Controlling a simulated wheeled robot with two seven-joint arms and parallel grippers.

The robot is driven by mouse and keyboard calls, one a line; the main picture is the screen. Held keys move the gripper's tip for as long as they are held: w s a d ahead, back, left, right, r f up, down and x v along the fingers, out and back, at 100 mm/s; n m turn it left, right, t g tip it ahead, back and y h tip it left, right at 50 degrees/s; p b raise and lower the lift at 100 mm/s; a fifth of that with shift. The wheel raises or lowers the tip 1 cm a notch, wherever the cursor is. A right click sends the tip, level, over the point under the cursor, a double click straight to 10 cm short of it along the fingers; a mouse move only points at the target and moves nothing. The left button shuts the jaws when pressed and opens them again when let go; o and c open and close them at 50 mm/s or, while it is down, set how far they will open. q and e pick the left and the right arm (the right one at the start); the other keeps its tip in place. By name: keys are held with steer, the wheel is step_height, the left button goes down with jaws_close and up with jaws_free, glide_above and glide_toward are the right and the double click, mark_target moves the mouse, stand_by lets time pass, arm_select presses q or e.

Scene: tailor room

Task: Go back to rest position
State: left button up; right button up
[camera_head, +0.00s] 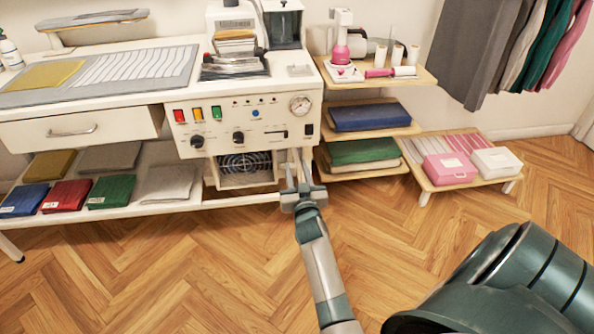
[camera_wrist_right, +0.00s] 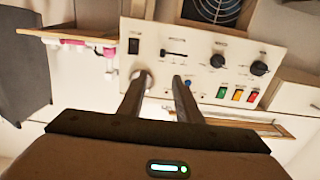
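My right gripper (camera_head: 297,168) reaches up the middle of the head view, in front of the lower right corner of the white control panel (camera_head: 240,128). In the right wrist view, my right gripper (camera_wrist_right: 158,84) shows two grey fingers apart with nothing between them. The panel (camera_wrist_right: 205,75) appears upside down beyond the fingertips, and the left finger partly covers its round gauge. I cannot tell whether the fingertips touch it. My left gripper is not in view.
An iron (camera_head: 235,40) stands on the workbench. Shelves (camera_head: 345,98) with folded cloth stand right of the panel, with a low rack (camera_head: 425,184) holding pink and white boxes (camera_head: 450,168) beside them. Clothes (camera_head: 545,45) hang at upper right. The wooden floor (camera_head: 130,270) in front is clear.

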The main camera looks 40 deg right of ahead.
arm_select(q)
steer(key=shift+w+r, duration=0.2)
